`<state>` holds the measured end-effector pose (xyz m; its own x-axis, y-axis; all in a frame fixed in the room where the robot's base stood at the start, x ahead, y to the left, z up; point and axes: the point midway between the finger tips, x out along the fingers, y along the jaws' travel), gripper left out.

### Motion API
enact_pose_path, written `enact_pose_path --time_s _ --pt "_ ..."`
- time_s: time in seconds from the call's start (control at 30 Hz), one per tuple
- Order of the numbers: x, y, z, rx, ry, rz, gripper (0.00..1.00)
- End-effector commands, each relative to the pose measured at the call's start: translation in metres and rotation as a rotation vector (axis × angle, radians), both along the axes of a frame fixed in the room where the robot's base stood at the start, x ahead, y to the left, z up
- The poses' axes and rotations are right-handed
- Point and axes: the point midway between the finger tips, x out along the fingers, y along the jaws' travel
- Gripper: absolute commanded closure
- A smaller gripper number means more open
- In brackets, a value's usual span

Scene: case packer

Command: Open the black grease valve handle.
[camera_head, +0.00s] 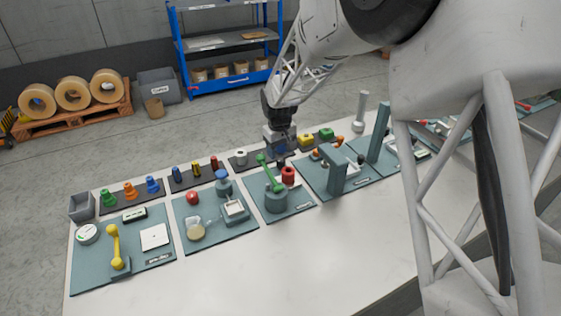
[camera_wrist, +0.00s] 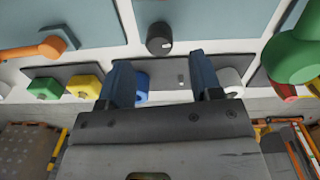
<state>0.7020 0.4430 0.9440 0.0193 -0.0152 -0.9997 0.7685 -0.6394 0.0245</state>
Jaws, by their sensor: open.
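My gripper (camera_head: 281,147) hangs over the back row of small parts, behind the green-handled panel. In the wrist view my gripper (camera_wrist: 162,68) is open, with two dark blue fingers apart and nothing between them. A small dark knob (camera_head: 360,158) also shows on a panel to the right in the head view. I cannot tell which of these, if either, is the grease valve handle.
A green lever (camera_head: 271,175) and a red cylinder (camera_head: 288,175) stand close by my gripper. Upright teal posts (camera_head: 337,170) and an orange handle (camera_wrist: 45,46) are to the other side. The front strip of the white table (camera_head: 230,275) is clear.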

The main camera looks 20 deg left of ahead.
Motion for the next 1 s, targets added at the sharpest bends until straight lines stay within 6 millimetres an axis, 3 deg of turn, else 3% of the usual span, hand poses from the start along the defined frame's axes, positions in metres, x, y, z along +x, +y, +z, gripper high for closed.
enact_pose_path --time_s 0.4,0.83,1.0 --pt "0.001 -0.001 -0.045 -0.001 0.001 0.0 0.41" --pt "0.001 -0.001 -0.051 -0.001 0.001 0.0 0.41" --pt "0.001 -0.001 -0.051 -0.001 0.001 0.0 0.67"
